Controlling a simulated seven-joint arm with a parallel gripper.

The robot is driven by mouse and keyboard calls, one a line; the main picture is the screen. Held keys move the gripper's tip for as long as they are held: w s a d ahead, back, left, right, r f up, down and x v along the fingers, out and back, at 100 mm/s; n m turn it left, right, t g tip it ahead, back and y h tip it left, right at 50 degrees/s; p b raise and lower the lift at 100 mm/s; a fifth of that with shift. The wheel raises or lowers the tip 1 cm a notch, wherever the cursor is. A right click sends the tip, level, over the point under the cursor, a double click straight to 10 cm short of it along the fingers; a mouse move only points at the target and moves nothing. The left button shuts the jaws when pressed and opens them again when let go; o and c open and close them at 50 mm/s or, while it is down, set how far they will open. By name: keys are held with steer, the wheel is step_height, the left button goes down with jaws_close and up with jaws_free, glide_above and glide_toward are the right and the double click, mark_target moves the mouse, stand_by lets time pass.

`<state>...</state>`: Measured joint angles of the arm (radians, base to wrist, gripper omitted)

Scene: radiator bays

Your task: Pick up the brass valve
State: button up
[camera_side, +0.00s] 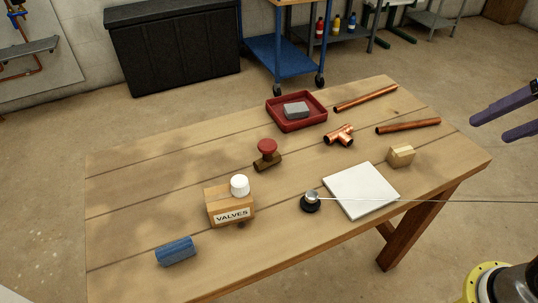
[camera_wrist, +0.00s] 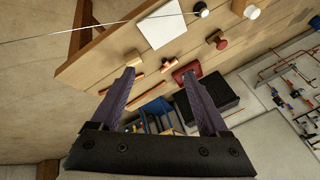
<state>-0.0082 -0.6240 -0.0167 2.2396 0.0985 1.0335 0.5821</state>
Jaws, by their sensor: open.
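The brass valve (camera_side: 267,160) lies near the middle of the wooden table in the side view, with a red round handle on top. It also shows in the wrist view (camera_wrist: 215,37), small and beyond the fingers. My gripper (camera_side: 490,128) is at the right edge of the side view, clear of the table's right end and far from the valve. In the wrist view its two purple fingers (camera_wrist: 157,75) are spread apart with nothing between them.
The "VALVES" box (camera_side: 230,207), with a white cap on it, stands left of the valve in front. A red tray (camera_side: 296,122) and copper tee (camera_side: 340,135) are behind and right. A thin line runs from a black round piece (camera_side: 311,204) across the white plate (camera_side: 360,190).

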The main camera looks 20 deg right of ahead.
steer(key=w+a+r+m+g+y, duration=0.1)
steer(key=w+a+r+m, duration=0.2)
steer(key=w, duration=0.4)
steer(key=w+a+r+m+g+y, duration=0.1)
steer(key=w+a+r+m, duration=0.15)
steer(key=w, duration=0.45)
steer(key=w+a+f+m+g+y, duration=0.1)
steer(key=w+a+m, duration=0.15)
steer(key=w, duration=0.35)
steer(key=w+a+f+m, duration=0.1)
steer(key=w+a+f, duration=0.15)
steer(key=w, duration=0.35)
steer(key=g, duration=0.3)
glide_above(267, 152)
steer(key=w+d, duration=0.3)
steer(key=d, duration=0.4)
step_height(267, 152, down, 15)
steer(key=shift+g, duration=0.3)
steer(key=x, duration=1)
steer(key=shift+s, duration=0.2)
steer(key=shift+y, duration=0.3)
steer(key=shift+x, duration=3.25)
steer(key=shift+w, duration=0.2)
steer(key=shift+c, duration=0.2)
